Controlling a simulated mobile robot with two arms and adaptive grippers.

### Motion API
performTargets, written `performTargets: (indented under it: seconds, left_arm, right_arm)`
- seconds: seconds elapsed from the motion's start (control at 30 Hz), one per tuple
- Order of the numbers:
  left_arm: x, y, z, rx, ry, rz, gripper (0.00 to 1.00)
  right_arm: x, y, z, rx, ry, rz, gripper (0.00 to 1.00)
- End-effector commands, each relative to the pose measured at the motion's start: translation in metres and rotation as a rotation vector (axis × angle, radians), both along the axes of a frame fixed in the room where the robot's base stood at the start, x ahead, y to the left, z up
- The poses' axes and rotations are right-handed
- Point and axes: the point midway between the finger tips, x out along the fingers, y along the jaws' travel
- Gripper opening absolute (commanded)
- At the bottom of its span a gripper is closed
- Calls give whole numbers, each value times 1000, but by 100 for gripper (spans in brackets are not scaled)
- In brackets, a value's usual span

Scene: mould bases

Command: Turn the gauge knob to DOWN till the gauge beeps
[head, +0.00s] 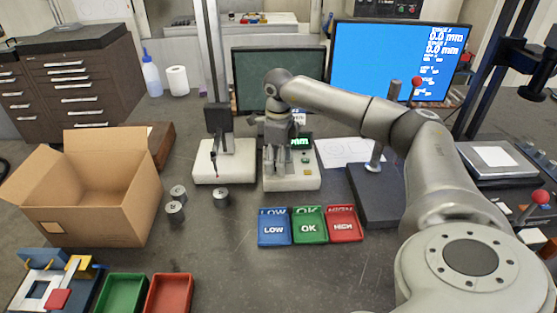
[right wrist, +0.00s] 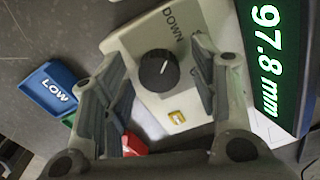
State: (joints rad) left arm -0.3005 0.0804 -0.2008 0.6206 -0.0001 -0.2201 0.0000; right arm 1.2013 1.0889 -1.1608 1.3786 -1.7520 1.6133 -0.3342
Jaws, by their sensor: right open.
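The gauge knob (right wrist: 157,70) is a round black dial with a small white mark on the pale face of the gauge (right wrist: 135,45). The word DOWN (right wrist: 173,24) is printed beside it. The gauge display (right wrist: 268,60) reads 97.8 mm in green. My right gripper (right wrist: 156,58) is open, with one finger on each side of the knob and visible gaps. In the head view, my right gripper (head: 287,150) is over the gauge base (head: 291,184) and hides the knob. My left gripper is not in view.
A probe stand (head: 225,172) is left of the gauge, with several metal cylinders (head: 221,197) nearby. Blue LOW (head: 274,229), green OK (head: 308,227) and red HIGH (head: 343,225) trays lie in front. A cardboard box (head: 90,215) stands left. A dark stand (head: 374,195) is at right.

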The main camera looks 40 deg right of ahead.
Motion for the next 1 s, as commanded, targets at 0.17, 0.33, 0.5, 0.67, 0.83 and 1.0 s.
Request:
performTargets:
  seconds: [0.17,0.33,0.5,0.67,0.83,1.0]
  left_arm:
    - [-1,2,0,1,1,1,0]
    - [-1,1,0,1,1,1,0]
    - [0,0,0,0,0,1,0]
    - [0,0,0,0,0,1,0]
    - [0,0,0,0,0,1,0]
    - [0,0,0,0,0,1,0]
  right_arm:
    - [0,0,2,1,1,1,55]
    - [1,0,23,1,-3,0,55]
    - [1,1,60,1,-4,1,55]
    - [1,0,92,1,-3,0,55]
    - [0,0,113,1,-1,0,55]
    - [0,0,120,1,1,0,55]
